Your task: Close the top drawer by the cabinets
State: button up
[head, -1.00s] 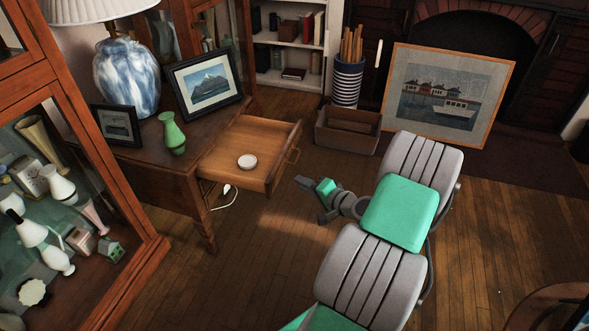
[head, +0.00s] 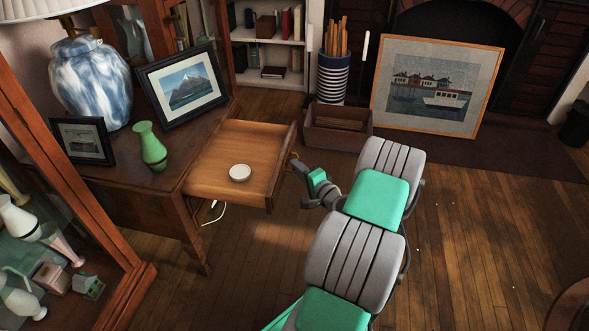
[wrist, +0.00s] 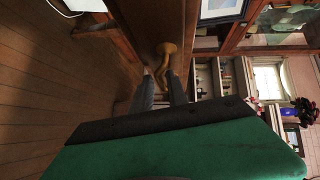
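The wooden drawer (head: 215,178) is pulled out from the dark wooden desk (head: 130,195) that stands beside the glass cabinet. A small white round dish (head: 240,173) sits inside it. My gripper (head: 296,167) is at the outer face of the drawer front, beside its handle. In the wrist view, the brass handle (wrist: 166,50) stands on the brown drawer front (wrist: 135,35), just ahead of my fingertips (wrist: 161,72). The fingers are apart with a gap between them. I cannot tell whether they touch the handle.
On the desk are a blue-white lamp (head: 90,85), a green vase (head: 150,147) and picture frames (head: 185,88). A wooden crate (head: 337,128) and a striped pencil-like holder (head: 338,80) stand behind my arm. The glass cabinet (head: 130,285) is at left.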

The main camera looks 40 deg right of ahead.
jog(key=shift+w+d, duration=0.1)
jog(key=shift+w, duration=0.65)
jog(key=shift+c, duration=0.5)
grip_shut()
jog(key=shift+f, duration=0.1)
